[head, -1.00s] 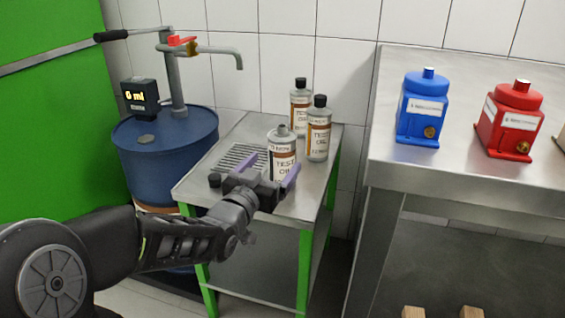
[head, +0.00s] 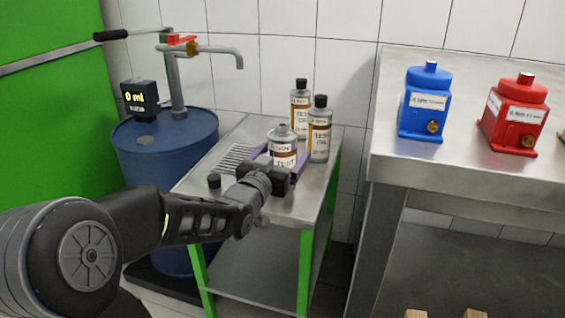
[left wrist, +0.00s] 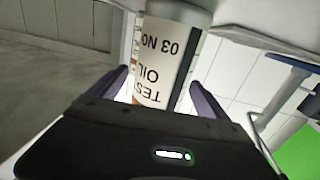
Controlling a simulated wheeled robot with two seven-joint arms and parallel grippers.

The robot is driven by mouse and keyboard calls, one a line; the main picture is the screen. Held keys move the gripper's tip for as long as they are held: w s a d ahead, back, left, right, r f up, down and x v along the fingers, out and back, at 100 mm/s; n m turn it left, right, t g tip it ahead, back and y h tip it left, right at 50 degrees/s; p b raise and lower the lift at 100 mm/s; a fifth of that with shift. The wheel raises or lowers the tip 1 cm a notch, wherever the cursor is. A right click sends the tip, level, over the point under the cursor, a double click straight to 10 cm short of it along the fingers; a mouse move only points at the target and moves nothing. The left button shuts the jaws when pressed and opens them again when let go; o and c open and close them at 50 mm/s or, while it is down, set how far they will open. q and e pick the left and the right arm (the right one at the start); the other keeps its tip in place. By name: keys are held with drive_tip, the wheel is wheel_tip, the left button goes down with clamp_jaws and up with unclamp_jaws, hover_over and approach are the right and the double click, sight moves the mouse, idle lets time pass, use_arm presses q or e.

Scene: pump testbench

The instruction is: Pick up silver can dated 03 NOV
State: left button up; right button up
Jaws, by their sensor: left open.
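The silver can (head: 283,145) stands uncapped at the front of the can group on the small metal table. In the left wrist view its label (left wrist: 163,62) reads upside down "TEST OIL" and "03 NO", with the rest cut off. My left gripper (head: 282,165) is open, with its purple fingers on either side of this can. In the left wrist view the fingers (left wrist: 160,92) flank the can, with a gap seen at least on the left. Two more silver cans with black caps, one at the right (head: 319,135) and one at the back (head: 300,105), stand close behind. My right gripper is not in view.
A loose black cap (head: 214,181) lies on the small table (head: 222,200) left of my gripper. A blue drum (head: 165,150) with a pump and spout is at the left. Blue (head: 424,105) and red (head: 515,115) pumps stand on the right bench (head: 390,165).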

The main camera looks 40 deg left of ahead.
use_arm(q)
drive_tip(key=shift+c, duration=0.2)
clamp_jaws()
drive_tip(key=shift+r, duration=0.1)
idle(0.9)
